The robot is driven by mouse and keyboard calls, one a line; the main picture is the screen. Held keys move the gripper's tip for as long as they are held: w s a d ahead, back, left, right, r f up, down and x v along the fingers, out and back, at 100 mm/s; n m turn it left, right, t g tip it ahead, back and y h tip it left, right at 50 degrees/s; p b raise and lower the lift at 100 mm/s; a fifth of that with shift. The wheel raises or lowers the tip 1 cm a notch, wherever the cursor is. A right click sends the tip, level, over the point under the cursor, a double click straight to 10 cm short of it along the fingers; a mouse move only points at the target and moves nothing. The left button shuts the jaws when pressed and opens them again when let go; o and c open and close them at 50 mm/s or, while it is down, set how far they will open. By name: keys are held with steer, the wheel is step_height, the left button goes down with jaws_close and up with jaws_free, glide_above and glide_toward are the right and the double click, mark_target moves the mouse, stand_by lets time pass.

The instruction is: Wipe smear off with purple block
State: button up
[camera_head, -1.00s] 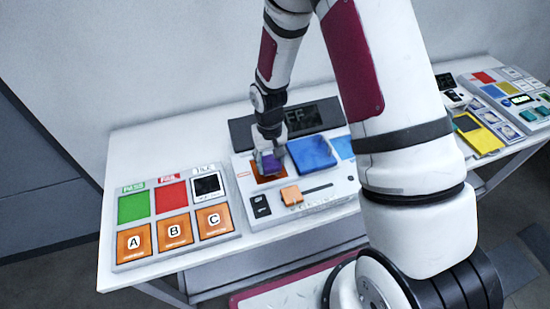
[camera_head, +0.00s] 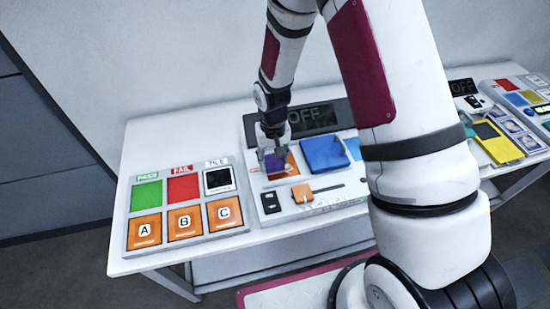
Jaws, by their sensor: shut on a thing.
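The purple block (camera_head: 274,163) is in my gripper (camera_head: 272,152), which is shut on it. The block is low over or on the orange-brown square (camera_head: 292,163) of the white device; I cannot tell whether it touches. The smear cannot be made out clearly; the block and gripper cover part of the square. A blue pad (camera_head: 324,154) lies just right of that square.
The device has a dark display reading OFF (camera_head: 308,119), an orange slider knob (camera_head: 302,194) and a black switch (camera_head: 270,202). A panel with PASS, FAIL and A, B, C tiles (camera_head: 183,231) lies left. More panels (camera_head: 497,140) lie right. My arm hides the table's middle right.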

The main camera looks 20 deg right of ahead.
steer(key=shift+d, duration=0.9)
steer(key=shift+d+f, duration=0.1)
steer(key=shift+d, duration=2.05)
steer(key=shift+s+d+r+p, duration=0.15)
steer(key=shift+r+p, duration=0.35)
steer(key=shift+r, duration=0.6)
steer(key=shift+s+d+r+p, duration=0.1)
steer(key=shift+r+p, duration=0.4)
steer(key=shift+r, duration=0.6)
jaws_close()
steer(key=shift+w+r, duration=0.15)
steer(key=shift+r, duration=0.45)
steer(key=shift+w+a+r, duration=0.1)
steer(key=shift+a+r, duration=0.1)
steer(key=shift+a, duration=0.05)
steer(key=shift+a+r+p, duration=0.1)
steer(key=shift+r+p, duration=0.55)
steer(key=shift+r, duration=0.9)
